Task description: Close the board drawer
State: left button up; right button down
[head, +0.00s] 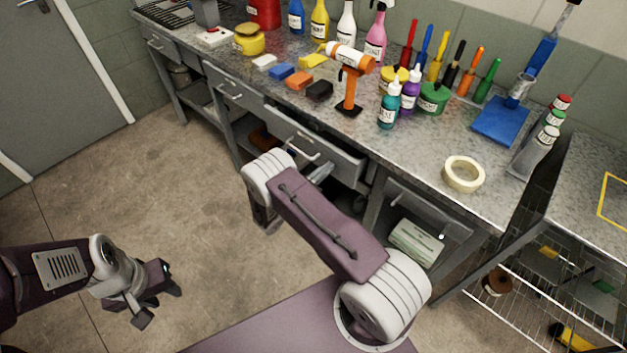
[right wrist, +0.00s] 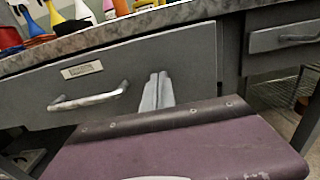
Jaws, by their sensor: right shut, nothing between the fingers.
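The drawer (head: 335,158) under the middle of the workbench has a grey front and a bar handle; it seems to stand slightly out from the bench. In the right wrist view its front (right wrist: 200,65) fills the middle, with the handle (right wrist: 88,100) and a label too small to read. My right gripper (right wrist: 155,90) is shut and empty, its fingertips at the drawer front, right of the handle. Contact cannot be told. In the head view my right arm largely hides that gripper. My left gripper (head: 160,302) is open and empty above the floor, away from the bench.
Bottles, screwdrivers, an orange tool (head: 352,80) and a tape roll (head: 463,174) stand on the worktop (head: 425,140). Another drawer (head: 236,90) is to the left. Floor at left is clear.

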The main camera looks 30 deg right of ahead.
jog(key=x, duration=0.3)
jog(key=shift+d, duration=0.2)
jog(key=shift+w+r, duration=0.1)
jog(key=shift+r, duration=0.1)
jog(key=shift+r, duration=0.1)
jog(key=b+v, duration=0.1)
jog(key=v, duration=1.3)
jog(key=shift+f, duration=0.25)
jog(key=shift+a, duration=0.1)
